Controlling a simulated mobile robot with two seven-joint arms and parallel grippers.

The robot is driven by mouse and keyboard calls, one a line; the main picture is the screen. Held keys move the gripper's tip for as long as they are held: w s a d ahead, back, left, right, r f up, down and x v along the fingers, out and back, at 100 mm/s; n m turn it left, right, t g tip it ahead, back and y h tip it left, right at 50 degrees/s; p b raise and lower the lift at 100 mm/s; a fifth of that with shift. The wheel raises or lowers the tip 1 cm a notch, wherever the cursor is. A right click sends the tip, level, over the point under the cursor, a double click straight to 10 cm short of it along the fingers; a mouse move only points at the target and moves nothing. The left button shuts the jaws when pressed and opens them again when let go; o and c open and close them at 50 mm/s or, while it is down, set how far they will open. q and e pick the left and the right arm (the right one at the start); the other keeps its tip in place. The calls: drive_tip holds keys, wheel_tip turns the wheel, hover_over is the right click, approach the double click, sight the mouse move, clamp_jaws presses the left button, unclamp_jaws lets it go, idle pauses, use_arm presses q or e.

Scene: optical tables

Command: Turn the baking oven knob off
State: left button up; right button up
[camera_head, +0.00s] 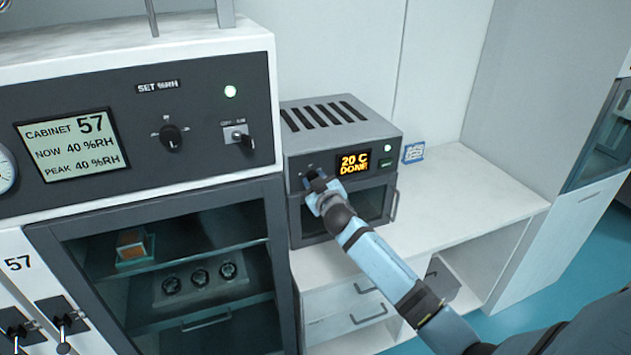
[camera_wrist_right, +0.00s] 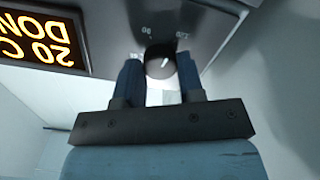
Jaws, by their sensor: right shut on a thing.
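The baking oven (camera_head: 340,125) is a small grey box with top vents, standing on a white bench. Its orange display (camera_head: 353,163) reads "20 C DONE". My right gripper (camera_head: 316,182) is at the left of the oven's front panel and hides the knob in the head view. In the right wrist view the dark round knob (camera_wrist_right: 160,62) with a pale pointer mark sits between the two blue fingers of my right gripper (camera_wrist_right: 160,80), which are shut on it. The small scale marks around the knob are only partly legible. My left gripper is not in view.
A large cabinet (camera_head: 150,130) with its own dial, switch and humidity screen stands close on the left. A small blue-and-white card (camera_head: 414,152) stands right of the oven. The white bench top (camera_head: 480,195) is clear to the right, with drawers below.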

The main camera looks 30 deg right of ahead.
drive_tip(key=m+p, duration=0.1)
drive_tip(key=m, duration=3.3)
drive_tip(key=shift+p, duration=0.4)
